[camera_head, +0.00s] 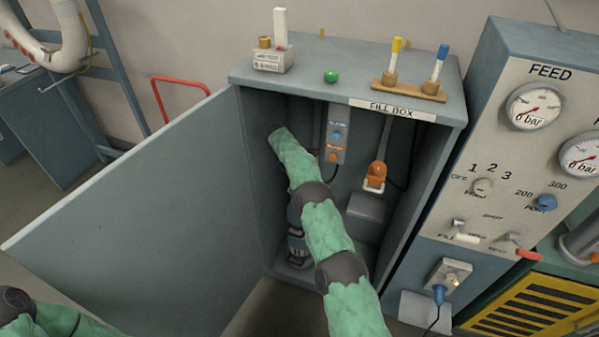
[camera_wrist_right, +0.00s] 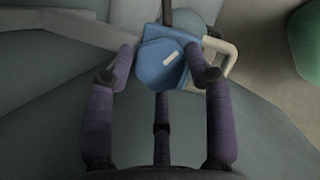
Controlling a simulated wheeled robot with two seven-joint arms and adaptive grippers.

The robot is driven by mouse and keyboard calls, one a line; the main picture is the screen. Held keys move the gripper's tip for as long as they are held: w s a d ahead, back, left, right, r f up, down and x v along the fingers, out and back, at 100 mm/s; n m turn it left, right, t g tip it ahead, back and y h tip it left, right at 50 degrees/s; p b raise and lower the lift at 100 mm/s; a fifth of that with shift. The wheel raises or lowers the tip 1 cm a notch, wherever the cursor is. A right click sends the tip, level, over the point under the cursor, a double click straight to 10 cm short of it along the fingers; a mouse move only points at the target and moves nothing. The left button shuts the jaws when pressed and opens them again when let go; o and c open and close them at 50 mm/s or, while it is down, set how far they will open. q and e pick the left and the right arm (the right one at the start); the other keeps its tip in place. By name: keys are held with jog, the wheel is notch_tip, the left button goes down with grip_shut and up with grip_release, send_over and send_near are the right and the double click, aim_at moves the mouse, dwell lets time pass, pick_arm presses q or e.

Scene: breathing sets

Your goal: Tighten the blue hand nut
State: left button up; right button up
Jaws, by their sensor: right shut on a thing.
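The blue hand nut (camera_wrist_right: 160,64) shows in the right wrist view, with a short pale mark on its face. My right gripper (camera_wrist_right: 166,70) has its purple fingers closed around the nut from both sides, and a further finger is below it. In the head view my right arm reaches into the open fill box (camera_head: 345,95). My right gripper and the nut are hidden there behind the arm and box. Only part of my left arm shows at the bottom left of the head view; its gripper is out of frame.
The box door (camera_head: 125,215) stands open to the left. A dark cylinder (camera_head: 297,250) stands low inside the box, partly behind my arm. A gauge panel (camera_head: 500,170) stands close on the right.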

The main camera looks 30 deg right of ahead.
jog(key=shift+d+r, duration=0.2)
jog(key=shift+d, duration=0.15)
jog(key=o, duration=1.1)
jog(key=shift+s, duration=0.15)
jog(key=shift+a, duration=0.15)
jog(key=shift+a+r, duration=0.1)
jog(key=shift+r, duration=0.1)
jog(key=v, duration=1.1)
jog(key=shift+r, duration=0.25)
